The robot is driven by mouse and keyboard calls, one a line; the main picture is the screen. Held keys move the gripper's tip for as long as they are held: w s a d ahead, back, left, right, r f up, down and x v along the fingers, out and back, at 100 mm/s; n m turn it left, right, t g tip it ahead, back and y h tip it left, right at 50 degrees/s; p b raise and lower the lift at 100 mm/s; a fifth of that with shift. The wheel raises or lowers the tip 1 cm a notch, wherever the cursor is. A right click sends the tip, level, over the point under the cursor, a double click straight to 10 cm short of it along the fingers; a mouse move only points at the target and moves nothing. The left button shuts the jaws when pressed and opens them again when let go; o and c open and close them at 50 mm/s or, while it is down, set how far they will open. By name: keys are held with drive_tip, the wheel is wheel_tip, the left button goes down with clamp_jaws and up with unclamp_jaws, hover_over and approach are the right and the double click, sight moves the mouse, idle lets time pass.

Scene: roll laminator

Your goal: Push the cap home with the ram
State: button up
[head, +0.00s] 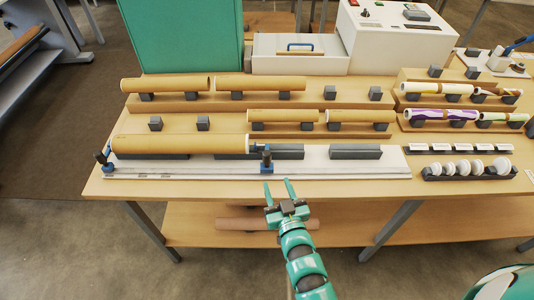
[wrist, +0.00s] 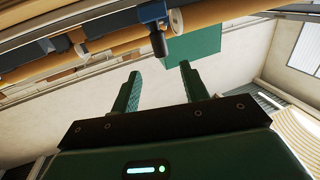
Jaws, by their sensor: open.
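A long brown tube (head: 180,144) lies on dark cradles along the white rail bed (head: 350,172). A small pale cap (head: 254,146) sits at the tube's right end; whether it is partly inside cannot be told. The ram (head: 267,158), blue with a dark handle, stands on the rail just right of the cap. The wrist view shows the ram's dark handle (wrist: 159,44) and the pale disc of the cap (wrist: 177,21) beside it. My gripper (head: 278,186) is open and empty, in front of the table edge and short of the ram. Its fingers (wrist: 160,76) are apart.
A blue end stop (head: 103,160) stands at the rail's left end. Racks with more brown tubes (head: 260,83) are behind. A rack of white caps (head: 468,170) lies at the right. The rail right of the ram is clear.

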sight(268, 159)
drive_tip(key=p+x, duration=0.4)
drive_tip(key=x, duration=0.7)
drive_tip(key=shift+r, duration=0.15)
drive_tip(key=shift+w+a+p, duration=0.15)
drive_tip(key=shift+w+p, duration=0.15)
drive_tip(key=shift+w, duration=0.15)
drive_tip(key=shift+c, duration=0.5)
